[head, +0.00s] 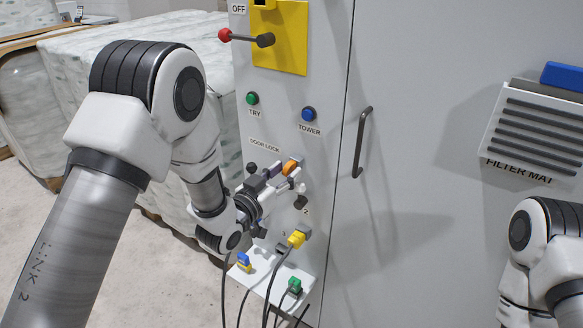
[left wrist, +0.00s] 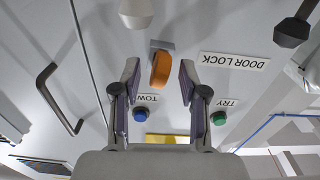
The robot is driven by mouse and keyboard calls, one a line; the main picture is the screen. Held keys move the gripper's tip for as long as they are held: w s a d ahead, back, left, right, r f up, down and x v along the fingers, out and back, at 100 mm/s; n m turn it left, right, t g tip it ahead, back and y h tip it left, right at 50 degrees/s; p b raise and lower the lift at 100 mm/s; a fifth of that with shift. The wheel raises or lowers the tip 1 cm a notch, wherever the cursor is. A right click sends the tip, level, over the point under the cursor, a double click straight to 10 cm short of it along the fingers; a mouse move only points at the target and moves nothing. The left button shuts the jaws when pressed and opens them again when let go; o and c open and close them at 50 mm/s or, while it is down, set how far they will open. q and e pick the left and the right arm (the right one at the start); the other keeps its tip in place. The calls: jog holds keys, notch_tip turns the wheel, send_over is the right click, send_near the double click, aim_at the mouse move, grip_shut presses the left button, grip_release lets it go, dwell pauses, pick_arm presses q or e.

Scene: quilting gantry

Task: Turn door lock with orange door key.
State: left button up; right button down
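The orange door key (head: 290,168) stands out from the panel beside the DOOR LOCK label (head: 264,145). In the left wrist view the key (left wrist: 161,70) shows as an orange rounded grip against a small grey fitting (left wrist: 162,45), which looks like the door lock; how deep the key sits is hidden. My left gripper (head: 282,178) is at the key. In the left wrist view its fingers (left wrist: 158,82) are open, one on each side of the key, with a visible gap on both sides. My right arm shows at the right edge; its gripper is out of view.
Near the lock are a green TRY button (head: 253,98), a blue TOWER button (head: 308,114) and dark knobs (head: 300,202). A vertical door handle (head: 362,142) is to the right. Below, a small shelf (head: 268,281) carries coloured plugs with black cables.

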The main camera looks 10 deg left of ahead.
pick_arm(q)
jog(key=v, duration=1.2)
jog(key=shift+c, duration=0.4)
